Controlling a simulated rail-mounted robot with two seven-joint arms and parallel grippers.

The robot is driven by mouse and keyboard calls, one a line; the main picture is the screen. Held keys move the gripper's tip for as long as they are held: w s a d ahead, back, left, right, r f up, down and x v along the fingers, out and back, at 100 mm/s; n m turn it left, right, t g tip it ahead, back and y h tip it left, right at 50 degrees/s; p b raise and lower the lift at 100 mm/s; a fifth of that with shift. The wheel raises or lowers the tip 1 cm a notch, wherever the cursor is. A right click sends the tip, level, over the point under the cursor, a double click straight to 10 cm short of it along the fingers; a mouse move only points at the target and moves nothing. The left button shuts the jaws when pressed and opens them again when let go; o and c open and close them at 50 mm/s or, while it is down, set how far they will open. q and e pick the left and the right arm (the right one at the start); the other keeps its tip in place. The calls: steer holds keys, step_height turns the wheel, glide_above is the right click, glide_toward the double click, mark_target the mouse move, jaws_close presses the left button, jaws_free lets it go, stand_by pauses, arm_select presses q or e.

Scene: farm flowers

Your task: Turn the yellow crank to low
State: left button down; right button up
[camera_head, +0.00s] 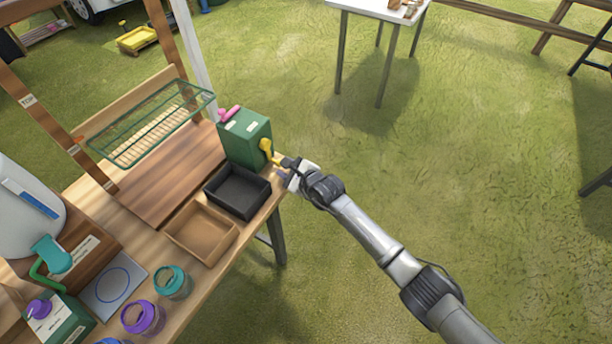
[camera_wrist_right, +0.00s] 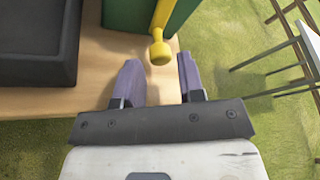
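The yellow crank (camera_head: 266,146) is on the side of a green box (camera_head: 244,137) at the far right corner of the wooden bench. In the right wrist view the crank's arm (camera_wrist_right: 162,15) hangs down and ends in a round yellow knob (camera_wrist_right: 160,52). My right gripper (camera_head: 283,166) is beside the crank at the bench edge. In the right wrist view its two purple fingers (camera_wrist_right: 157,72) are open, with the knob just beyond and between their tips; no contact is clear. Any setting marks for low are too small to read. My left gripper is not in view.
A black tray (camera_head: 238,208) and a brown tray (camera_head: 235,237) sit in front of the green box. A green wire rack (camera_head: 150,122) stands to its left. Jars (camera_head: 173,282) stand at the near end. Open grass (camera_head: 420,200) lies to the right.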

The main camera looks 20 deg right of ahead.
steer(key=p+v, duration=0.3)
steer(key=v, duration=0.9)
steer(key=shift+o, duration=0.3)
